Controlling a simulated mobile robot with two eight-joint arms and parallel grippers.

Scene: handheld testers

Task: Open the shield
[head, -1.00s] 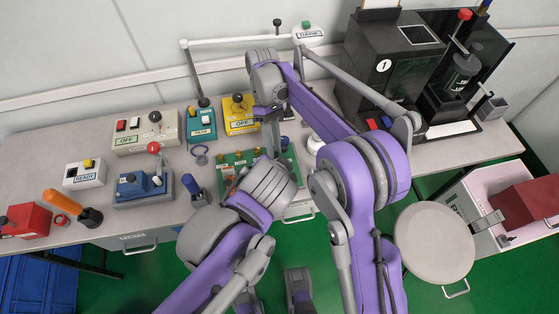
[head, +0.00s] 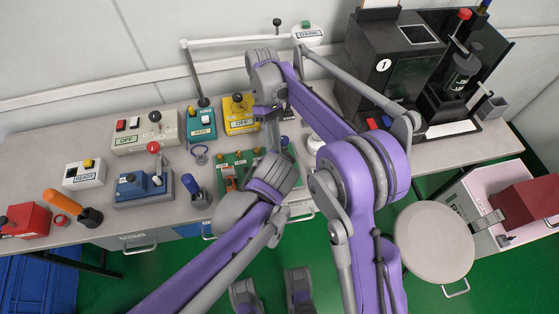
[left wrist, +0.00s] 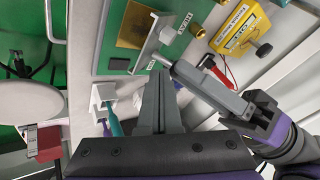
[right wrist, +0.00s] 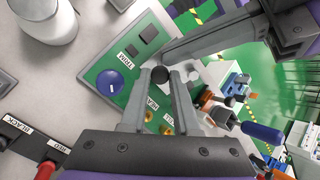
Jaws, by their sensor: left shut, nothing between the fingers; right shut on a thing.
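The panel carries a blue dial (right wrist: 111,83), dark square parts and brass posts. In the head view the green panel (head: 228,157) is partly covered by my arms. In the left wrist view my left gripper (left wrist: 158,78) is shut and empty, below a grey bar (left wrist: 150,45) beside a brass-coloured plate (left wrist: 135,25). My right gripper's fingers reach in from the right there. I cannot tell for certain which part is the shield.
A yellow box (head: 239,112), a teal box (head: 201,124) and a blue box (head: 143,186) stand to the left on the bench. A black device (head: 383,65) stands at the back right. A round stool (head: 433,242) stands on the green floor.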

